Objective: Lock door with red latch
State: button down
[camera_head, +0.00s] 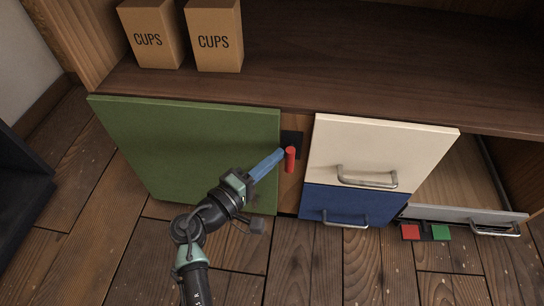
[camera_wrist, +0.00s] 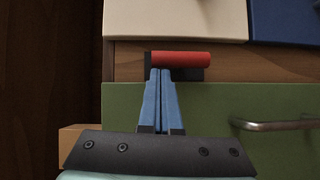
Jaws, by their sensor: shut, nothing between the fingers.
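The red latch (camera_head: 290,161) is a short red bar on a black plate (camera_head: 292,139), on the wooden strip right of the green door (camera_head: 190,150). In the head view the bar stands upright, beside the door rather than across it. It also shows in the wrist view (camera_wrist: 182,58), lying sideways. My gripper (camera_head: 281,153) has its blue fingers shut and empty, with the tips at the door side of the latch's upper end. The tips show close to it in the wrist view (camera_wrist: 160,71); I cannot tell whether they touch. The door looks about flush with the cabinet.
A cream drawer (camera_head: 375,143) and a blue drawer (camera_head: 350,204) with metal handles are right of the latch. A low drawer (camera_head: 470,213) at far right looks pulled out, near red (camera_head: 410,232) and green (camera_head: 441,232) squares. Two cup boxes (camera_head: 214,38) stand on the shelf.

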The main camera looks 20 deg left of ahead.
aim_at(292, 151)
jog(key=shift+d+r+m+g+p, duration=0.15)
jog(key=shift+m+g+p, duration=0.15)
jog(key=shift+p, duration=0.15)
jog(key=d+m+g+y+p, duration=0.1)
jog(key=m+p, duration=0.1)
jog(key=p, duration=0.1)
jog(key=d+r+m+g+y+p, duration=0.1)
jog(key=p, duration=0.3)
jog(key=w+r+m+g+y+p, duration=0.1)
jog(key=m+p, duration=0.1)
jog(key=p, duration=0.1)
jog(key=shift+d+m+y+p, duration=0.3)
jog(key=shift+d+y, duration=0.1)
jog(key=d+m+g+y+p, duration=0.1)
jog(key=p, duration=0.2)
jog(key=shift+m, duration=0.3)
jog(key=shift+w+d+f+m+y+p, duration=0.2)
jog(key=shift+d+f+y+p, duration=0.15)
jog(key=shift+d+p, duration=0.15)
jog(key=shift+w+d+f+m+y+p, duration=0.15)
jog(key=shift+d+f+y+p, duration=0.15)
jog(key=shift+p, duration=0.2)
jog(key=shift+d+f, duration=0.1)
jog(key=shift+d, duration=0.05)
